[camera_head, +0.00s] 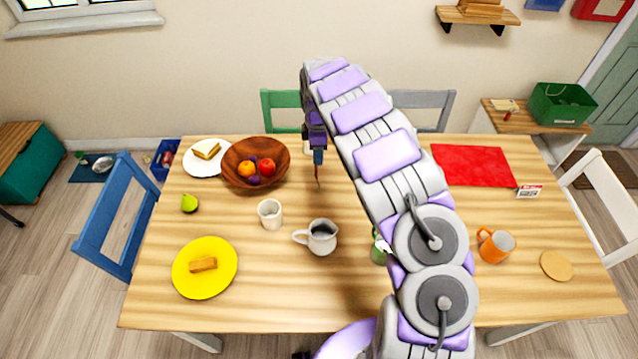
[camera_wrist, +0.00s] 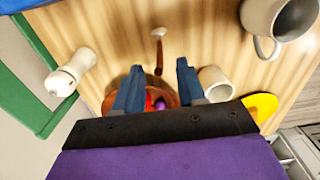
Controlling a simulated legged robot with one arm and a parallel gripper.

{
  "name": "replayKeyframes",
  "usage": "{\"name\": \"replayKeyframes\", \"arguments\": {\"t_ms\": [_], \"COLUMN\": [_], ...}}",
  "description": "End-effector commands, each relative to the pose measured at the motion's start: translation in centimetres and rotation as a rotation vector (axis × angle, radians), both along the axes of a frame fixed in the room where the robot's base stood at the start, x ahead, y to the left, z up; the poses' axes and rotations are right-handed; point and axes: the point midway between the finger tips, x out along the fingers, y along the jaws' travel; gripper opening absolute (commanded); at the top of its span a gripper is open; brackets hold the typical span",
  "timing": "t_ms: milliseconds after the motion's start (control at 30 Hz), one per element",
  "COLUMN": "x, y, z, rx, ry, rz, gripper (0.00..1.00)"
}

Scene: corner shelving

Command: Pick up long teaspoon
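The long teaspoon (camera_wrist: 158,48) lies on the wooden table, with a rounded, pale-edged bowl and a thin brown handle. In the head view the teaspoon (camera_head: 317,174) shows as a thin dark reddish strip just below my gripper (camera_head: 318,160). In the wrist view my gripper (camera_wrist: 158,67) has its two blue fingers apart, with nothing held between them. The handle's end appears in the gap between the fingertips. Whether the fingers are at the handle's height I cannot tell. My arm hides part of the table's middle.
A wooden fruit bowl (camera_head: 232,176) stands left of my gripper. A white cup (camera_head: 270,222) and a grey jug (camera_head: 321,242) stand nearer. A white shaker (camera_wrist: 66,78) stands by the green chair (camera_head: 279,99). Bare table (camera_head: 300,207) lies around the spoon.

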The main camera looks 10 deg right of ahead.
Motion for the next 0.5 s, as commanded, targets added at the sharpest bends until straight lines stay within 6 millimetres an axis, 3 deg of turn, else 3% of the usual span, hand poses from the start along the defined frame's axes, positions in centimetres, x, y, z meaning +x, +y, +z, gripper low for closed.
{"name": "replayKeyframes", "arguments": {"t_ms": [67, 267, 500], "x": [0.0, 0.1, 0.3], "y": [0.0, 0.1, 0.1], "z": [-1.2, -2.3, -5.8], "rx": [0.0, -0.001, 0.0], "ry": [-0.001, -0.003, 0.002], "rz": [0.0, -0.001, -0.001], "gripper": [0.4, 0.4, 0.4]}}
